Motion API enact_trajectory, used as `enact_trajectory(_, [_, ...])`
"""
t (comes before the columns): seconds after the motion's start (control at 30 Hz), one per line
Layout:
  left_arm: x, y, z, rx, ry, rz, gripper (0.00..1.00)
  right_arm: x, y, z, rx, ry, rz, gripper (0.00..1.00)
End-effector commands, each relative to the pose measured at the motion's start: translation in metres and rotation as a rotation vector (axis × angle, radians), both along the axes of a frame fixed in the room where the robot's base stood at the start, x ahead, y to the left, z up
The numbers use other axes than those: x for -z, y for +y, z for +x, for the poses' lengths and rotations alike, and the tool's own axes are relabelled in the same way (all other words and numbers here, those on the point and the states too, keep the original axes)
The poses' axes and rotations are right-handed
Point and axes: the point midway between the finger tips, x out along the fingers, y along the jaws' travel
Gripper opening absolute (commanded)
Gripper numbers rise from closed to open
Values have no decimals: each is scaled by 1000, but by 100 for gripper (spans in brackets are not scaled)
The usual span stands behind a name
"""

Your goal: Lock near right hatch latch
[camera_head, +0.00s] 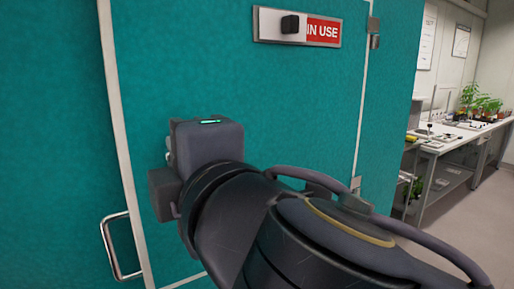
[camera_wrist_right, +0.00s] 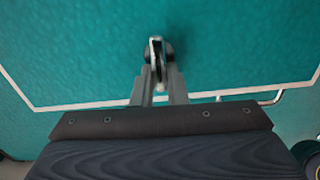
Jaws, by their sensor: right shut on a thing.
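The teal hatch panel (camera_head: 265,90) with its pale edge strip fills most of the head view. In the wrist view a small latch (camera_wrist_right: 155,42), with a pale narrow piece and dark sides, sits on the teal face (camera_wrist_right: 75,55). My right gripper (camera_wrist_right: 158,72) has its grey fingers close together around this latch. Its fingertips are hidden behind my wrist in the head view, where my right arm reaches in from the lower right against the panel. I cannot tell whether the latch is locked. My left gripper is not in view.
A sign plate (camera_head: 297,27) with a black knob and a red "IN USE" field is above my wrist. A metal bar handle (camera_head: 111,247) is at lower left. Hinges (camera_head: 374,32) line the right edge. A bench (camera_head: 465,135) with plants stands beyond, with open floor before it.

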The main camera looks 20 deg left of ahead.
Motion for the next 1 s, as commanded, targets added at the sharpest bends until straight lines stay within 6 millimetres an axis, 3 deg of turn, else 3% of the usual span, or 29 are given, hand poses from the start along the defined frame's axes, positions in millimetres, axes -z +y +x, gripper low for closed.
enact_trajectory(0.63, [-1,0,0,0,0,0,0,5,1,1,1,-35,-43,0])
enact_trajectory(0.67, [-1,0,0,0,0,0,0,6,1,1,1,-35,-43,14])
enact_trajectory(0.8, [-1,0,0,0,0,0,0,5,1,1,1,-36,-41,32])
enact_trajectory(1.0, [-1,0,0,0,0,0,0,3,1,0,0,-37,-37,35])
